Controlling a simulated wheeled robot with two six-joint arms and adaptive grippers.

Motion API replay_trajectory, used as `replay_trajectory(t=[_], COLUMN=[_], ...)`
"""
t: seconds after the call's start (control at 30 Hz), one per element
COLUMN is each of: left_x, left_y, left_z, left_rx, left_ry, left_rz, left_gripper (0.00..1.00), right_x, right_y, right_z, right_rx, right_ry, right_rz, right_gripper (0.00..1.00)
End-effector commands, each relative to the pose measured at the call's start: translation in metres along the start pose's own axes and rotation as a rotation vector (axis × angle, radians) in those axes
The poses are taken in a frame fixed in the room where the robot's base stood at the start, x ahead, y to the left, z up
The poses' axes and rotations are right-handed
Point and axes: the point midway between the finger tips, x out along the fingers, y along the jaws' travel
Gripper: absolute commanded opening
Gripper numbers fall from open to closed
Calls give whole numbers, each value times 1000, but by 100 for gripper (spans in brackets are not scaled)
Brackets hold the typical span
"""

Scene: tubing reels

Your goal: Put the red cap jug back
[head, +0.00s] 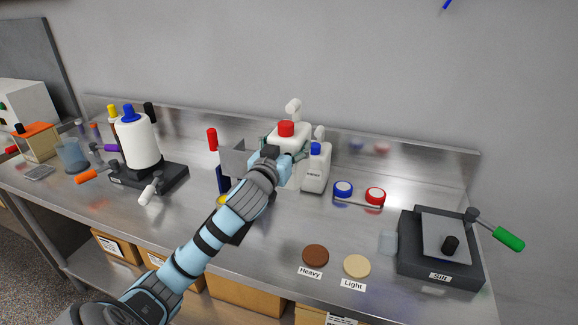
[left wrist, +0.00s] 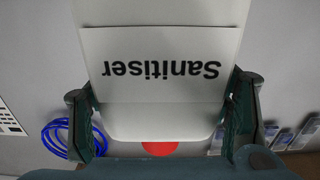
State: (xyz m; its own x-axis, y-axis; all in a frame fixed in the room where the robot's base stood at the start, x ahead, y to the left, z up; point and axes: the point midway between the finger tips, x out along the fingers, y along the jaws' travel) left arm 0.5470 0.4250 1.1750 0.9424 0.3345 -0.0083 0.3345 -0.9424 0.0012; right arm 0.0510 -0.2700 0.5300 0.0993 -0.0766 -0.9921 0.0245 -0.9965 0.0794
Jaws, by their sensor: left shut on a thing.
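The red cap jug (head: 298,134) is white with a red cap and stands upright near the back of the bench. In the left wrist view its label reads "Sanitiser" upside down (left wrist: 160,70), with the red cap (left wrist: 160,148) at the bottom of the picture. My left gripper (head: 283,153) is shut on the jug, one finger on each side of its body. The forearm and gripper hide the jug's lower front, so I cannot tell whether its base touches the bench. My right gripper is not in view.
A white blue-capped bottle (head: 315,172) stands close on the jug's right. The steel bench front has Heavy and Light discs (head: 316,255).

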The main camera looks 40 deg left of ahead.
Motion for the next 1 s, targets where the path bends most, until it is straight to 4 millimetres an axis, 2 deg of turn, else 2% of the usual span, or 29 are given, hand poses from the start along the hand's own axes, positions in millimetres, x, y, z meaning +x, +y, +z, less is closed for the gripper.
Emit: replay_trajectory(t=[0.03,0.1,0.2,0.3,0.47,0.7,0.93,0.97,1.0], left_x=[0,0,0,0,1,1,1,1,1], left_y=[1,1,1,1,1,1,1,0,0], left_z=[20,44,76,99,116,154,155,157,157], left_rx=[1,1,1,1,1,1,2,1,1], left_ry=[-1,0,1,3,6,5,6,0,0], left_rz=[2,2,3,4,4,4,5,3,3], left_gripper=[9,9,9,9,9,9,9,75,82], right_x=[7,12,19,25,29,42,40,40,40], right_y=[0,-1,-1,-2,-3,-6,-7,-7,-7], right_z=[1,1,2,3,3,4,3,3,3], right_rx=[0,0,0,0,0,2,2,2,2], right_ry=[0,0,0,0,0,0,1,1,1], right_rz=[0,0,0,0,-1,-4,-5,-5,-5], right_gripper=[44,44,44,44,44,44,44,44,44])
